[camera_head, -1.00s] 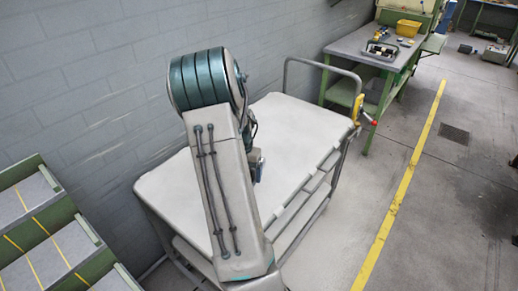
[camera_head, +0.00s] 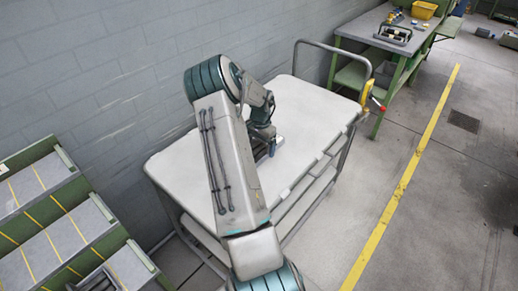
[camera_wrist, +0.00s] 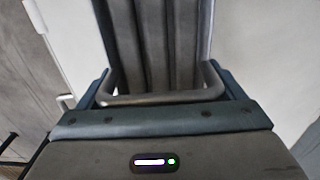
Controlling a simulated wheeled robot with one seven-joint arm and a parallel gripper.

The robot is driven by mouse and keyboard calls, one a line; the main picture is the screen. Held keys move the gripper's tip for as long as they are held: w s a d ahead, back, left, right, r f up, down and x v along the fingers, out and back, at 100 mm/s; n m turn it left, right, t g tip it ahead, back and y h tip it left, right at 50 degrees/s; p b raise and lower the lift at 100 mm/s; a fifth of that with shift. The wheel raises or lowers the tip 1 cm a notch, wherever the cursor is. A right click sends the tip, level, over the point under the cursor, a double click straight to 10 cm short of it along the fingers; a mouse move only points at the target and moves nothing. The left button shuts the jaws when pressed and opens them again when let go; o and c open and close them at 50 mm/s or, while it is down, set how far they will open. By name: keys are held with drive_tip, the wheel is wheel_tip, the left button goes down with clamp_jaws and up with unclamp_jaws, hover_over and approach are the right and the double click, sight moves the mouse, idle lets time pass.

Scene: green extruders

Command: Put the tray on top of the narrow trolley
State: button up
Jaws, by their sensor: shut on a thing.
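The narrow trolley (camera_head: 305,105) has a pale flat top and a raised bar handle at its far end. My gripper (camera_head: 268,150) is over the trolley top in the head view, partly behind my own arm. In the wrist view my gripper (camera_wrist: 160,112) is shut on the metal handle of the tray (camera_wrist: 158,45), which is dark grey and ribbed. The tray runs away from the fingers. In the head view it is mostly hidden by my arm and gripper, so I cannot tell whether it touches the trolley top.
Green racks with grey sloping shelves (camera_head: 60,240) stand at the lower left; a dark tray (camera_head: 97,281) shows there. A green workbench (camera_head: 370,28) with a tool caddy (camera_head: 393,33) and yellow bin (camera_head: 424,9) is behind the trolley. A brick wall borders the left.

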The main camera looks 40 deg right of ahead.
sight(258, 152)
drive_tip(key=shift+w+d+f, duration=0.1)
drive_tip(key=shift+w+f, duration=0.35)
drive_tip(key=shift+w, duration=0.25)
drive_tip(key=shift+f+p, duration=0.75)
drive_tip(key=shift+f, duration=1.15)
drive_tip(key=shift+f, duration=0.2)
drive_tip(key=o, duration=1)
drive_tip(key=shift+c, duration=0.2)
drive_tip(key=shift+r, duration=0.1)
